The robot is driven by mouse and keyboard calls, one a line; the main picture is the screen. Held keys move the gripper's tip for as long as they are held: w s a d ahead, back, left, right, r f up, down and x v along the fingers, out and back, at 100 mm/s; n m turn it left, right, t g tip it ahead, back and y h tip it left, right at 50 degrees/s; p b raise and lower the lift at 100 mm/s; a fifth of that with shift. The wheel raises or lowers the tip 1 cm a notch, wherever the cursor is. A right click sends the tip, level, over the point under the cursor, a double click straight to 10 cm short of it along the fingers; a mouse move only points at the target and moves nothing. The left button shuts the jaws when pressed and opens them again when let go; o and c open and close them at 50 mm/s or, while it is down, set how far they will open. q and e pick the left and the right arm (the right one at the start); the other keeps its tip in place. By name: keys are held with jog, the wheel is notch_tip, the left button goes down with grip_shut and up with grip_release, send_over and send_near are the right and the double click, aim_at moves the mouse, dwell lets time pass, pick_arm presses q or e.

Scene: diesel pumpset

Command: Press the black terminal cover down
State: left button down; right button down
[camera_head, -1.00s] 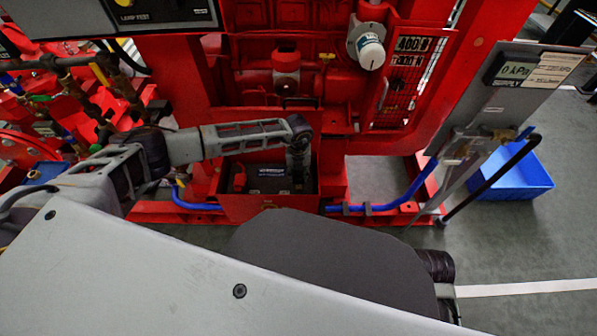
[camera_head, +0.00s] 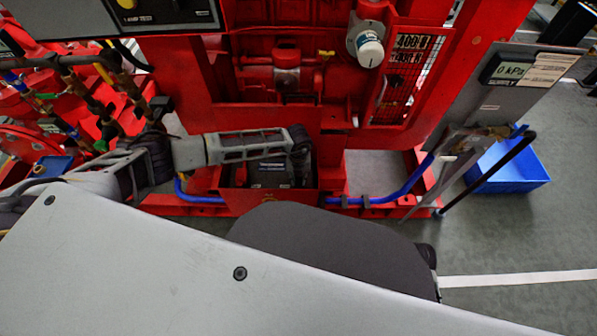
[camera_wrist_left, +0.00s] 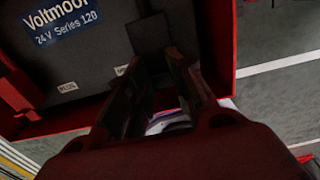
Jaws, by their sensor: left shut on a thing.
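The battery (camera_head: 270,172) is a dark block with a label, sitting in the red box. In the left wrist view its label reads "Voltmoor 24 V Series 120" (camera_wrist_left: 62,18). My left gripper (camera_wrist_left: 153,72) points down at the right end of the battery. Its dark fingers are shut on the black terminal cover (camera_wrist_left: 150,35), which shows as a dark block at the fingertips. In the head view the left gripper (camera_head: 300,172) is inside the box's right end, its fingertips hard to make out. How the cover sits on its terminal is hidden. My right gripper is out of view.
The red battery box (camera_head: 262,198) has raised walls close around the gripper. A red part (camera_wrist_left: 14,88) shows at the battery's left end in the left wrist view. Blue hoses (camera_head: 368,200) run along the base. A blue bin (camera_head: 512,170) stands on the floor at right.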

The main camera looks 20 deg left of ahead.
aim_at(299, 183)
pick_arm(q)
jog(key=shift+s+d+f, duration=0.25)
jog(key=shift+s+f, duration=0.05)
jog(key=shift+s, duration=0.25)
jog(key=shift+s+d+f, duration=0.2)
jog(key=shift+s+f, duration=0.1)
jog(key=shift+s, duration=0.2)
jog(key=c, duration=1.3)
grip_release()
jog(key=shift+a, duration=0.1)
jog(key=shift+w+a+r, duration=0.15)
jog(key=shift+w, duration=0.2)
jog(key=shift+r, duration=0.15)
jog(key=shift+r, duration=0.15)
notch_tip(299, 183, up, 11)
jog(key=shift+r, duration=0.2)
jog(key=shift+s, duration=0.1)
